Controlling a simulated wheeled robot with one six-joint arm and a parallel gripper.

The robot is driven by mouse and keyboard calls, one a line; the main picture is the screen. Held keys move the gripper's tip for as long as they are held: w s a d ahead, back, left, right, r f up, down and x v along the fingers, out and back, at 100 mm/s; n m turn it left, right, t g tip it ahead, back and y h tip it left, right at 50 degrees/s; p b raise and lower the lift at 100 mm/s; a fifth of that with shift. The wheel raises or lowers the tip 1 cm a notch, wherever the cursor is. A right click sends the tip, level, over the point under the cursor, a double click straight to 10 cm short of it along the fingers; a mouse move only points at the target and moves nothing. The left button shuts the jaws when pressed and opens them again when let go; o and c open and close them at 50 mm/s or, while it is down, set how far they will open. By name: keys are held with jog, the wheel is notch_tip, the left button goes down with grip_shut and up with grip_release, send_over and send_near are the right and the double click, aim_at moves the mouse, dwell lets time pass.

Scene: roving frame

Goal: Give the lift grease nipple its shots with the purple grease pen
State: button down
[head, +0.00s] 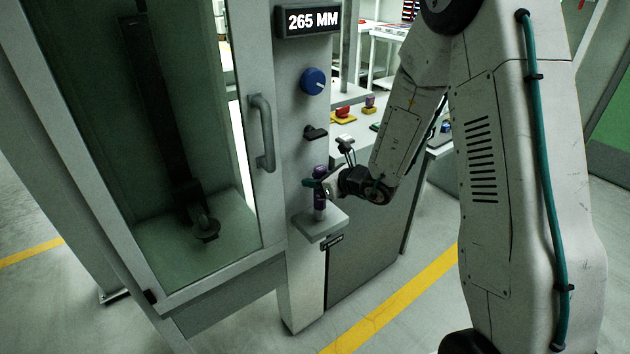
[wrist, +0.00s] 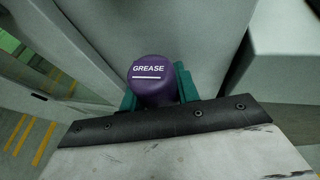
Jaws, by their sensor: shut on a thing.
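The purple grease pen (head: 320,201) is upright at the small grey shelf (head: 322,226) on the cabinet's front post. My gripper (head: 315,184) is shut on the pen's upper part, reaching in from the right. In the wrist view the pen's round purple top (wrist: 151,80), marked GREASE, sits between my teal fingers (wrist: 155,88). The pen's lower end meets the shelf; I cannot tell whether it rests on it or in a holder. The lift (head: 160,110) looks to be the dark upright column behind the cabinet's glass, with a dark foot (head: 205,229). I cannot make out the grease nipple.
The post carries a display (head: 308,20) reading 265 MM, a blue knob (head: 314,81), a black lever (head: 315,132) and, beside it, the door handle (head: 263,133). The glazed door looks closed. A workbench (head: 375,140) with small coloured things stands behind my arm. Floor to the right is clear.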

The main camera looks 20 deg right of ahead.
jog(key=shift+r, duration=0.1)
jog(key=shift+r, duration=2.5)
